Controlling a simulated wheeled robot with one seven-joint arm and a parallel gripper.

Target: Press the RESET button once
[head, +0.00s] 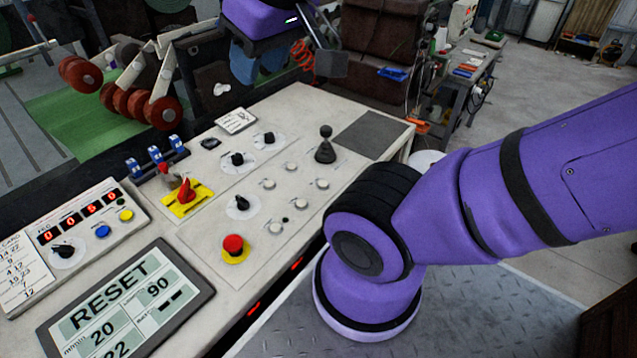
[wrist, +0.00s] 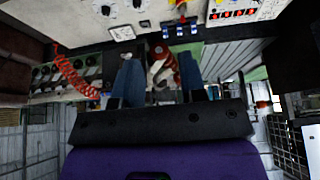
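The word RESET is on a grey display (head: 127,302) at the lower left in the head view. A small counter box (head: 72,235) beside it has a blue button (head: 102,232) and a yellow button (head: 126,216). Several pale round buttons (head: 275,228) sit on the sloped console. A red mushroom button (head: 233,244) stands on a yellow base. No button label is readable as RESET. My gripper (wrist: 159,82) has its two blue-grey fingers apart with nothing between them in the wrist view. In the head view it is beyond the console's back edge, away from the buttons.
The console (head: 200,262) carries a red switch on a yellow plate (head: 186,196), black knobs, blue toggles (head: 155,155) and an upright black joystick (head: 325,146). Red rollers (head: 130,103) lie behind it. A red coiled hose (wrist: 75,70) shows in the wrist view.

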